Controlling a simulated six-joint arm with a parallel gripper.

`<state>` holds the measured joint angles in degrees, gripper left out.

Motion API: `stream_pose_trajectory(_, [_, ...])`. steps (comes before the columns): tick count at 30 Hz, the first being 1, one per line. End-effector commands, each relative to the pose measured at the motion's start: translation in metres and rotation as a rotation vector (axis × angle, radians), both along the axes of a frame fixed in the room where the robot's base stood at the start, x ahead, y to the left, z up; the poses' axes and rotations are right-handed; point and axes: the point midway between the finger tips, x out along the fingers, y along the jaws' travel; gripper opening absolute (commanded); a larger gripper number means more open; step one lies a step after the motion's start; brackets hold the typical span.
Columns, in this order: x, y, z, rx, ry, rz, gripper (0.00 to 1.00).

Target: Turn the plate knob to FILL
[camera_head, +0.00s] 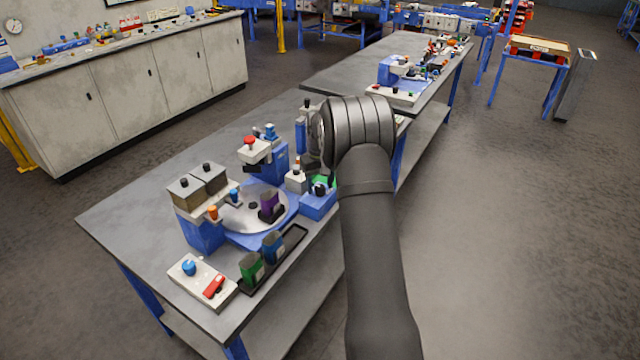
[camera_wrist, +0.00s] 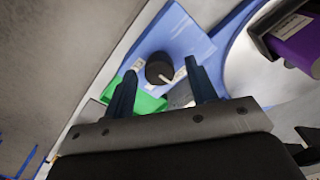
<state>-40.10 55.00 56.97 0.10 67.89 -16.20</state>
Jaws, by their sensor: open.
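The likely plate knob is a round black knob (camera_wrist: 159,67) with a pale pointer, on a blue housing (camera_wrist: 188,42) in the wrist view. The pointer points toward the lower right of that view. Small white labels sit around the knob; their words are too small to read. My gripper (camera_wrist: 161,70) is open, its two dark fingers apart, one on each side of the knob in the picture. I cannot tell whether they touch it. In the head view the blue housing (camera_head: 317,206) stands at the bench's right edge, and my arm hides the gripper.
A round plate (camera_head: 242,216) carries a purple cup (camera_head: 270,204). Green (camera_head: 251,268) and blue (camera_head: 273,247) cups stand in a black tray. A control box (camera_head: 202,281) is at the front. A green part (camera_wrist: 148,103) lies beside the knob.

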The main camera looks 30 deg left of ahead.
Motion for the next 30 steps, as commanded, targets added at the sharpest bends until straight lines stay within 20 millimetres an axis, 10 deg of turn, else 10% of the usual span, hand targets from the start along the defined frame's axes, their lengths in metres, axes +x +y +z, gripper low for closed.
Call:
stream_pose_trajectory(9, [0.0001,0.0001,0.0004,0.0,0.0,0.0,0.07])
stream_pose_trajectory(30, [0.0001,-0.0003,0.0001,-0.003,0.002,-0.308,0.08])
